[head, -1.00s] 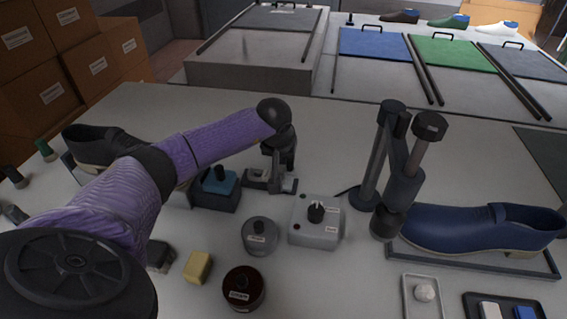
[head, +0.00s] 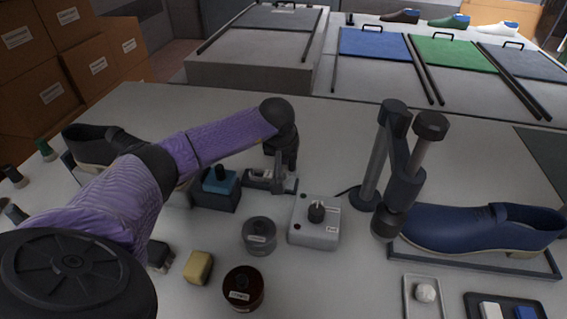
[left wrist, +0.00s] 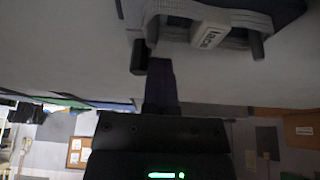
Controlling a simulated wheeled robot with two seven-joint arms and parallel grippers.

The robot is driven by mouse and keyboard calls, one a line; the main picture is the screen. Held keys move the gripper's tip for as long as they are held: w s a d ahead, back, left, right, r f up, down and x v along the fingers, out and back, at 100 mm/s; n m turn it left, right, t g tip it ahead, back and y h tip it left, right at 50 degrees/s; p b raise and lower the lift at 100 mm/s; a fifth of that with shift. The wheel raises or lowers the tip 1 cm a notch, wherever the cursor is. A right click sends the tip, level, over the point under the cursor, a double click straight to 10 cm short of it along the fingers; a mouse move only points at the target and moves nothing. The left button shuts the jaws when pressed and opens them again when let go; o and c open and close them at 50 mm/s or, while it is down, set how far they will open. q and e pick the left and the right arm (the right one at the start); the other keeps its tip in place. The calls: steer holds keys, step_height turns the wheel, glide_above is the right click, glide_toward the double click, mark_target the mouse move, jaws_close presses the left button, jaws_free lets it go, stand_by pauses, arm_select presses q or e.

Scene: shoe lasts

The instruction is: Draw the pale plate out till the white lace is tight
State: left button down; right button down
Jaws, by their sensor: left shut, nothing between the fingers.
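My left gripper (head: 284,162) points down at the far side of a small grey fixture (head: 283,187), right of the blue-topped block. It is shut and empty. In the left wrist view a small white block (left wrist: 207,36) labelled "Lace" sits among pale lace bands (left wrist: 250,20) on a grey frame. The dark fingers (left wrist: 150,65) are just below and left of these bands, apart from the white block. In the head view the pale part on the fixture is too small to tell plate from lace. Lace tightness cannot be told. My right gripper is out of view.
A grey box with a knob (head: 316,222) stands right of the fixture and a blue-topped block (head: 218,188) left. A jointed dark stand (head: 405,185) and a blue shoe (head: 480,230) are further right.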

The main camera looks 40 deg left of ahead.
arm_select(q)
steer(key=shift+s+a+r, duration=0.1)
steer(key=shift+s+a, duration=0.05)
steer(key=shift+a, duration=0.1)
step_height(320, 180, up, 8)
steer(key=p, duration=0.5)
steer(key=shift+p, duration=0.4)
